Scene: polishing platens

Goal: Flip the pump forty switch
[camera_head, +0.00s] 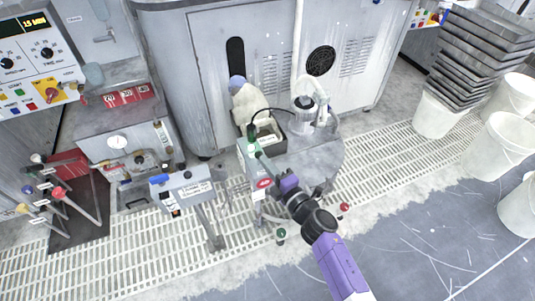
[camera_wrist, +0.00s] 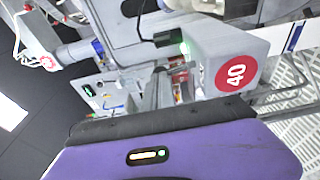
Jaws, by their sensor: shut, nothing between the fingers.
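The pump forty box is pale grey with a round red label reading 40 (camera_wrist: 236,76), large in the wrist view. In the head view the same box (camera_head: 247,166) stands in the middle, its red label facing the front. A green-lit spot, seemingly the switch (camera_wrist: 186,47), shows on the box's edge in the wrist view; its exact position is unclear.
A grey round-ended table (camera_head: 325,160) with a white pump (camera_head: 310,108) stands just behind. A smaller labelled box (camera_head: 183,188) stands to the left. Stacked trays (camera_head: 480,55) and white buckets (camera_head: 508,138) are at right.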

